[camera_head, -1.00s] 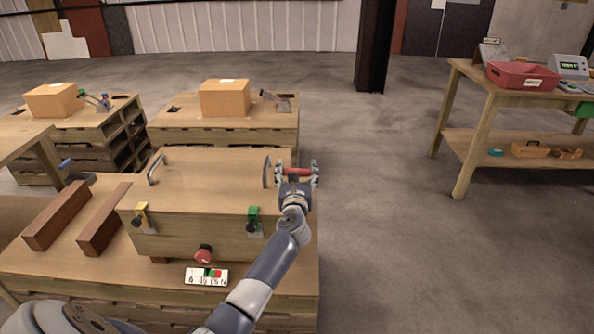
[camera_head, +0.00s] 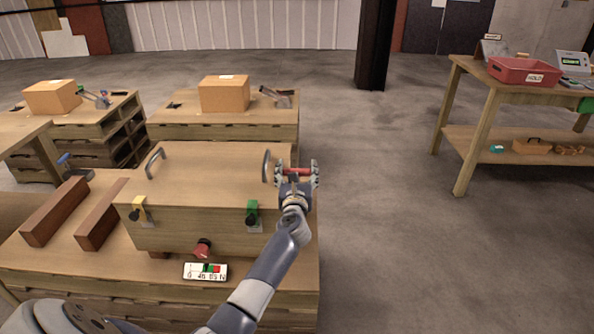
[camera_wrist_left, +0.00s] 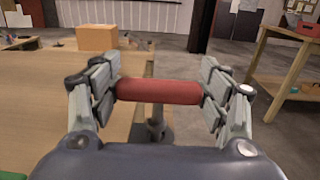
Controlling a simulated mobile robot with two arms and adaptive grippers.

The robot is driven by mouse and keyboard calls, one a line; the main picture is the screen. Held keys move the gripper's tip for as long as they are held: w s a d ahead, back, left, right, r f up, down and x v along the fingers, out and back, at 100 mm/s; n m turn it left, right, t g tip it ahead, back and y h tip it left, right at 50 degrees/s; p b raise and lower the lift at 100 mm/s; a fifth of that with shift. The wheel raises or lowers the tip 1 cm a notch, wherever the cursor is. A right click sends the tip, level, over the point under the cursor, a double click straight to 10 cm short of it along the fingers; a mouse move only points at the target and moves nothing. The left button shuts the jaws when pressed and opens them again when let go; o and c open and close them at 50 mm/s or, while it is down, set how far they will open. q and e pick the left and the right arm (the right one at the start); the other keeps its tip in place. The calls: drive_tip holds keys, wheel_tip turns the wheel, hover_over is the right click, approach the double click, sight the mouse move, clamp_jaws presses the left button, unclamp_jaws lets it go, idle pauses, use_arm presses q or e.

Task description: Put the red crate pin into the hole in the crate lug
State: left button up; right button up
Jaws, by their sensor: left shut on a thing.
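The red crate pin (camera_wrist_left: 158,91) is a short red cylinder lying level across my left gripper (camera_wrist_left: 160,92) in the left wrist view, its ends between the two fingers. In the head view the left gripper (camera_head: 299,172) holds the red pin (camera_head: 298,171) beside the right end of the wooden crate (camera_head: 185,225), near the right metal handle (camera_head: 266,166). In the left wrist view a grey metal post-like part (camera_wrist_left: 155,128) shows below and behind the pin. I cannot make out the lug's hole. My right gripper does not show.
The crate stands on a wooden pallet table with two brown beams (camera_head: 55,210) at left. Yellow (camera_head: 139,209) and green (camera_head: 252,214) latches, a red knob (camera_head: 203,247) and a gauge card (camera_head: 205,271) are at its front. Open floor lies to the right.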

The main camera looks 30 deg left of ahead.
use_arm(q)
drive_tip(key=shift+f, duration=0.25)
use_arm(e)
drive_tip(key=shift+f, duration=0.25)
use_arm(q)
drive_tip(key=o, duration=1.2)
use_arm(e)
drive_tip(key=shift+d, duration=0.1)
use_arm(q)
drive_tip(key=shift+s+d+f, duration=0.1)
drive_tip(key=shift+s+d, duration=0.2)
drive_tip(key=shift+s, duration=0.15)
drive_tip(key=v, duration=1.1)
drive_tip(key=shift+a, duration=0.1)
